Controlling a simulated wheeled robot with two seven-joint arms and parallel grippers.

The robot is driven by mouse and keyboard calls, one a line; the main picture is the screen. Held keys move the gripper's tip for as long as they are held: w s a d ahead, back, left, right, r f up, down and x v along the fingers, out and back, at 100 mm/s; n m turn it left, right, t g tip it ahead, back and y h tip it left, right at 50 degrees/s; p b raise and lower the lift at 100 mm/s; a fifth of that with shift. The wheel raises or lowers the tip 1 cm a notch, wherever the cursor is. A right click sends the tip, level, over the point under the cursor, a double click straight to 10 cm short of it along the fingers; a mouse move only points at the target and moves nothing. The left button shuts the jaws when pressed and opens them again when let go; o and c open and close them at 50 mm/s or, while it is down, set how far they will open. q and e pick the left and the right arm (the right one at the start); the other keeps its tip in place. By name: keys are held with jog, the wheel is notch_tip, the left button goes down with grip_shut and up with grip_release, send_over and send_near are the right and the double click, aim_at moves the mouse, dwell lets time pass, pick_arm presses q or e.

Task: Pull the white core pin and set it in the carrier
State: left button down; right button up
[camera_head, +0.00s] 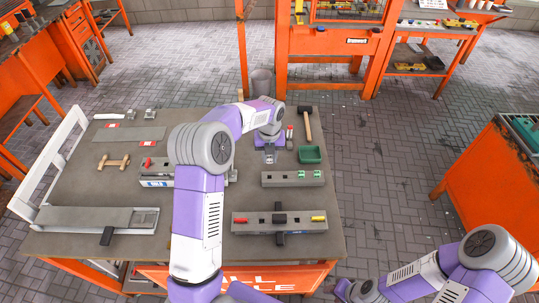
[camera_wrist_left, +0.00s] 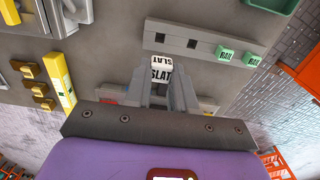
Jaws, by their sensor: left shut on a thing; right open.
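My left gripper (camera_head: 269,157) is over the work table, just behind the grey carrier bar (camera_head: 275,179). In the left wrist view its fingers (camera_wrist_left: 160,88) are shut on a white core pin (camera_wrist_left: 161,68) lettered SLAT. The carrier (camera_wrist_left: 176,41) lies beyond the pin in that view, with two dark square sockets at its left and two green pins (camera_wrist_left: 224,55) lettered RAIL at its right. The pin looks apart from the carrier, but its height is hard to tell. My right gripper (camera_head: 343,291) is open at the bottom, off the table's front right corner, and seen only in part.
A grey block with red, black and yellow pins (camera_head: 318,218) sits in front of the carrier. A green tray (camera_head: 310,155) and a hammer (camera_head: 307,124) lie behind it. My left arm hides part of another grey fixture (camera_head: 155,182) at mid-table.

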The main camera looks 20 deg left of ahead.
pick_arm(q)
notch_tip(320, 180, down, 6)
jog(key=b, duration=0.3)
jog(key=shift+f, duration=0.25)
jog(key=shift+f, duration=0.15)
dwell(0.8)
jog(key=shift+f, duration=0.15)
dwell(0.5)
jog(key=shift+f, duration=0.65)
jog(key=shift+f+b, duration=0.5)
jog(key=shift+f, duration=0.15)
dwell(0.3)
jog(key=c, duration=0.9)
grip_release()
jog(key=shift+o, duration=0.6)
